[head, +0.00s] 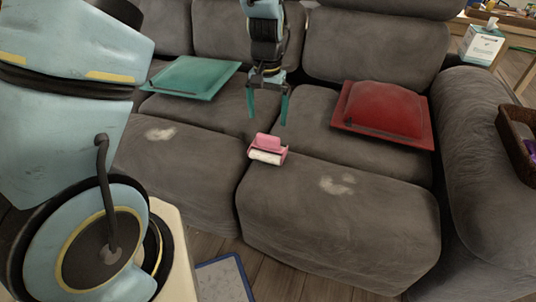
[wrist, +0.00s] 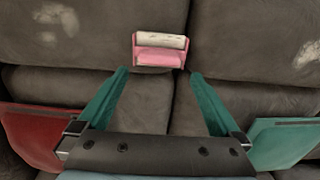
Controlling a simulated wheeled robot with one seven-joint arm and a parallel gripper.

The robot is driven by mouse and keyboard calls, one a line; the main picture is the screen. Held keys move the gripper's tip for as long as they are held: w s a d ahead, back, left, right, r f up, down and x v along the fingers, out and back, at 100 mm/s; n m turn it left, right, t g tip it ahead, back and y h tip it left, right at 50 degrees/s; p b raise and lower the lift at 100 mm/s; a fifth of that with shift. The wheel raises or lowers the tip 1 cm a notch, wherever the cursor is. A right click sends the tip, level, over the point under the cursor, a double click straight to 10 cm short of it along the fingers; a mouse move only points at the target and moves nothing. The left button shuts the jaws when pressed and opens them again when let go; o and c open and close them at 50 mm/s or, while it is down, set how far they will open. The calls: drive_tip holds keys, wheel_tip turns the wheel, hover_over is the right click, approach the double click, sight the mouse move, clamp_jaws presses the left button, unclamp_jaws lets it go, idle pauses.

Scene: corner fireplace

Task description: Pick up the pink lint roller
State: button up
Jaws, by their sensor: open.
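The pink lint roller (head: 268,149) lies on the grey sofa seat, near the seam between two front cushions. Its white roll faces the front edge of the sofa. In the wrist view the lint roller (wrist: 160,50) is just beyond the fingertips, centred between them. My gripper (head: 268,118) hangs pointing down above the sofa, behind the roller in the head view. Its two teal fingers are spread apart with nothing between them. It also shows in the wrist view (wrist: 158,72). The roller is fully visible and apart from the fingers.
A teal cushion (head: 192,77) lies left on the sofa (head: 330,235), and a red cushion (head: 384,111) lies right. Pale lint patches (head: 337,185) mark the front seats. A tissue box (head: 481,45) and a brown basket (head: 518,140) are at the right. Seat around the roller is clear.

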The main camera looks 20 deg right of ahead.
sight(268, 136)
drive_tip(key=f, duration=0.4)
drive_tip(key=f+b, duration=0.1)
drive_tip(key=f, duration=0.4)
drive_tip(key=shift+w+d, duration=0.15)
drive_tip(key=shift+d, duration=0.05)
clamp_jaws()
drive_tip(key=shift+r+p, duration=0.65)
drive_tip(key=shift+r, duration=4.4)
